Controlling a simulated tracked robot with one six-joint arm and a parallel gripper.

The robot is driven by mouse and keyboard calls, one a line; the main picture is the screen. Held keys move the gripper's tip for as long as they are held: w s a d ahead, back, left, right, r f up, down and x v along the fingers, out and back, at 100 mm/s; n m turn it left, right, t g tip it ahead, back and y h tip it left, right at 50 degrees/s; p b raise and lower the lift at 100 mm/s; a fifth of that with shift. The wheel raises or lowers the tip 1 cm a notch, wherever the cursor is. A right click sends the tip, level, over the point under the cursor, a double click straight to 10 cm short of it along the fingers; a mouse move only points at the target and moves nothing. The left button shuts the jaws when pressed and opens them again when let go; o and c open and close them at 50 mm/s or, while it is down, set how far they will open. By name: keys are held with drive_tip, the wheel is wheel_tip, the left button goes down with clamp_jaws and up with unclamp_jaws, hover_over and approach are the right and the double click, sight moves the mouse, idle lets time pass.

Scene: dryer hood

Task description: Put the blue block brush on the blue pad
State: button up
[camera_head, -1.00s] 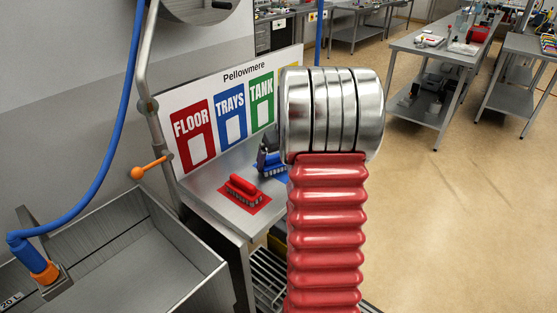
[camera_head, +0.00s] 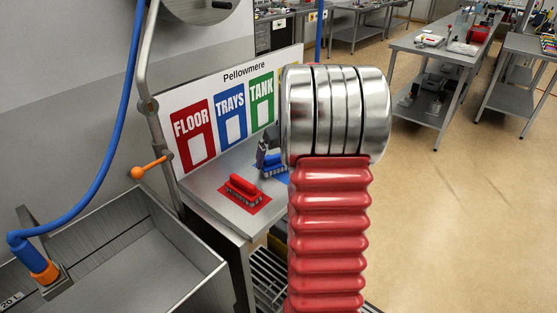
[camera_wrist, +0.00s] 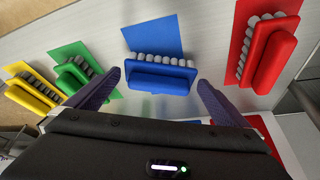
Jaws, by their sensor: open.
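The blue block brush (camera_wrist: 162,76) lies in the middle of the wrist view, with its pale bristles over the near edge of the blue pad (camera_wrist: 152,32). How far the pad runs under the brush is hidden. My gripper (camera_wrist: 158,79) is open and empty, with one dark finger on either side of the brush, apart from it. In the head view the blue brush (camera_head: 274,172) shows beside my dark gripper (camera_head: 262,152), and my red and silver arm covers part of that area.
A red brush (camera_wrist: 272,62) lies on a red pad to the right. Green (camera_wrist: 73,76) and yellow brushes (camera_wrist: 34,92) lie to the left. A sign board (camera_head: 232,110) stands behind the shelf, and a metal sink (camera_head: 110,250) with a blue hose is at the left.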

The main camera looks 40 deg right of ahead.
drive_tip(key=v, duration=1)
idle(0.4)
drive_tip(key=s+a+r+n, duration=0.1)
drive_tip(key=s+a+r, duration=0.1)
drive_tip(key=a, duration=1)
drive_tip(key=s+a+r+n, duration=0.1)
drive_tip(key=a+r, duration=0.2)
drive_tip(key=a, duration=0.9)
drive_tip(key=s+a+f+n+t+y, duration=0.1)
drive_tip(key=s+a+f, duration=0.3)
drive_tip(key=s+a, duration=0.9)
drive_tip(key=a, duration=0.3)
drive_tip(key=shift+s+f+n, duration=0.2)
drive_tip(key=shift+n, duration=0.1)
